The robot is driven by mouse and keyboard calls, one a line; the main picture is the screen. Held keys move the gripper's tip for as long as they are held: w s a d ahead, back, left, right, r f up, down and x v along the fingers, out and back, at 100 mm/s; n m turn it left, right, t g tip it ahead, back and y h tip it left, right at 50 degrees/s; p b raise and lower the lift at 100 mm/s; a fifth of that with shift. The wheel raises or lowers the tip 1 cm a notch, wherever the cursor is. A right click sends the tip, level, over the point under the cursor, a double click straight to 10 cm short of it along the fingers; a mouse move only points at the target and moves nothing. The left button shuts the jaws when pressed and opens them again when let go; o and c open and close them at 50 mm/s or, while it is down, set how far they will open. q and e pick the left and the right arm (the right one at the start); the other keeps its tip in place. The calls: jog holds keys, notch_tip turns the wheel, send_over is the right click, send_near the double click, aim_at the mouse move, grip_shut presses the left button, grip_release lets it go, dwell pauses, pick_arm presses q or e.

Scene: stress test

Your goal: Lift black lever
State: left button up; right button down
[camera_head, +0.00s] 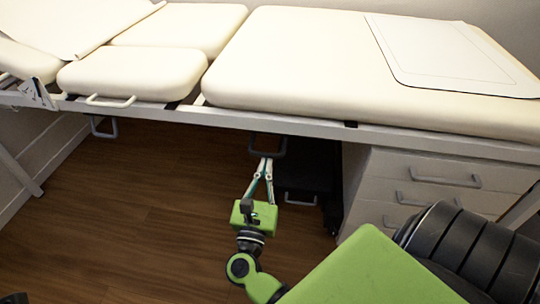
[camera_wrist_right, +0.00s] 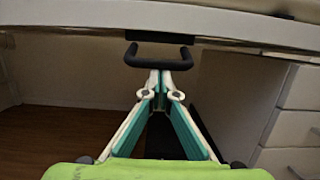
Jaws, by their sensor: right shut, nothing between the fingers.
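The black lever (camera_wrist_right: 183,64) is a U-shaped dark handle hanging under the front rail of the examination table. In the head view the lever (camera_head: 252,150) hangs below the rail near the middle of the table. My right gripper (camera_head: 266,160) is shut and empty, its fingertips at the lever's lower bar. In the right wrist view my right gripper (camera_wrist_right: 160,74) has its tips together just below the bar. I cannot tell whether they touch it. My left gripper is not in view.
The cream padded table (camera_head: 330,60) spans the top of the head view. White drawers (camera_head: 430,180) stand right of my gripper. A dark unit with a light handle (camera_head: 300,201) is under the table behind it. The wooden floor (camera_head: 130,220) is clear at left.

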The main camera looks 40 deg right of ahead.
jog(key=shift+a+r, duration=0.1)
jog(key=shift+r, duration=0.05)
jog(key=v, duration=1.2)
